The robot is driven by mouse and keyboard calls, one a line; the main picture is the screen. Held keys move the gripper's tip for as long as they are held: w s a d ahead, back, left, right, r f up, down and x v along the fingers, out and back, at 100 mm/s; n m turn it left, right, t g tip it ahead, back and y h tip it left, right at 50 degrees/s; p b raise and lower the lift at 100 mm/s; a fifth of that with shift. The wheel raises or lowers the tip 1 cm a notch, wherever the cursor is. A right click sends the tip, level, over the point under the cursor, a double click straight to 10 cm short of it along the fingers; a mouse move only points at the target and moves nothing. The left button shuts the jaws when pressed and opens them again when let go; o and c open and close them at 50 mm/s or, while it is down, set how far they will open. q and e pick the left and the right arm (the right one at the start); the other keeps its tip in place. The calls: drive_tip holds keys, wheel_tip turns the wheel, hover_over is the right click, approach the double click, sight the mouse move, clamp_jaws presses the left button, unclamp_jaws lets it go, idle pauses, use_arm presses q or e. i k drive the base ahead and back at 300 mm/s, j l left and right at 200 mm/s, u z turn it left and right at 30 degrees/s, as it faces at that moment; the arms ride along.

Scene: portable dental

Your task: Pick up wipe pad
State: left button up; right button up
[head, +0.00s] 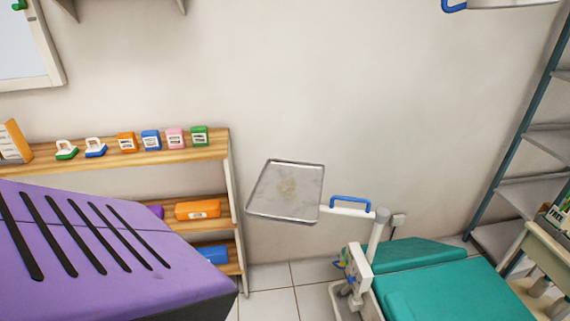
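Two small handled pads with white tops stand on the wooden shelf's top board at the left of the head view. One has a green base (66,150) and the other a blue base (95,148). They look like wipe pads, but I cannot tell for sure. A metal tray (262,202) on an arm stands in the middle, with a brownish stain on its surface. Neither of my grippers is in view.
The wooden shelf (180,156) also holds several small coloured boxes (151,140). A large purple slotted surface (100,265) blocks the lower left. A green dental chair (450,285) is at lower right, near a metal rack (535,140). Tiled floor (270,277) shows between.

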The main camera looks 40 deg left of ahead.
sight(69, 152)
drive_tip(key=u, duration=2.9)
drive_tip(key=z, duration=1)
drive_tip(key=i+j, duration=0.4)
drive_tip(key=j, duration=0.15)
